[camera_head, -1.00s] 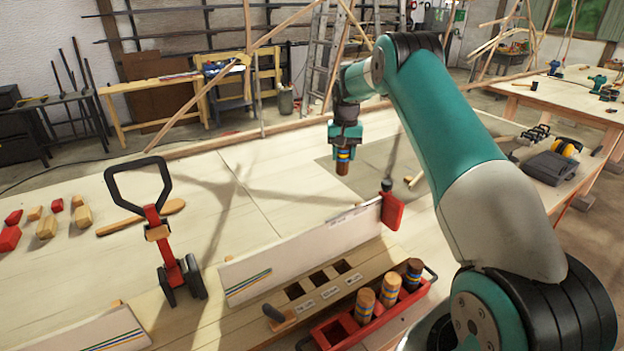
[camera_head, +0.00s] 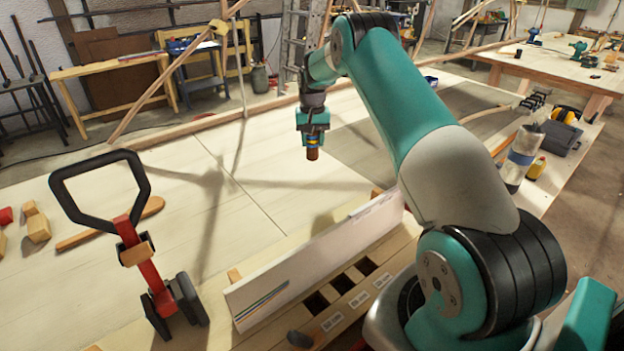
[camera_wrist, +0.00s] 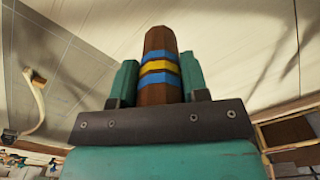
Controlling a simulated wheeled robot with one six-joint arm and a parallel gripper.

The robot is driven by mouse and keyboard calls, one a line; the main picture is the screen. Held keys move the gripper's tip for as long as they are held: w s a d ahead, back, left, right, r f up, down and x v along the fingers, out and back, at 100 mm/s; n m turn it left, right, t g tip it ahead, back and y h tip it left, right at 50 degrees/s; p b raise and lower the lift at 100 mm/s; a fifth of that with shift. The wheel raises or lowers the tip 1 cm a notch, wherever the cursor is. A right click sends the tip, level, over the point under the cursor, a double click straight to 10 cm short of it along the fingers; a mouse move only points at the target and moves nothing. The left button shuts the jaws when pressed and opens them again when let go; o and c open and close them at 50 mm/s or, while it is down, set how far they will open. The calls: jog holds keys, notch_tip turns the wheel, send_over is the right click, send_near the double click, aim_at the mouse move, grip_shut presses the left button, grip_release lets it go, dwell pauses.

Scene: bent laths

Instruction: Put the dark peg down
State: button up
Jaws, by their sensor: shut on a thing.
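The dark peg (camera_head: 313,154) is brown with blue and yellow bands. My gripper (camera_head: 312,138) is shut on it and holds it upright, its lower end pointing down above the pale worktable (camera_head: 250,170). In the wrist view the peg (camera_wrist: 160,42) stands between the two teal fingers of my gripper (camera_wrist: 158,82). The wooden block (camera_head: 330,319) with labelled square holes lies at the bottom of the head view, behind a white panel. Its visible holes look empty. The gap between peg and tabletop is hard to judge.
The white panel (camera_head: 310,262) stands upright between the block and the open table. A red tool with a black loop handle (camera_head: 130,225) stands at left. Wooden pieces (camera_head: 38,228) lie beyond it. A bottle (camera_head: 520,158) stands at right. The table's middle is largely clear.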

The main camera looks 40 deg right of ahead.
notch_tip(320, 180, down, 10)
jog(key=b, duration=0.4)
jog(key=shift+s+d+f+b, duration=0.1)
jog(key=shift+f+b, duration=0.15)
jog(key=shift+b, duration=0.1)
jog(key=shift+f, duration=0.1)
jog(key=o, duration=0.9)
jog(key=shift+o, duration=0.3)
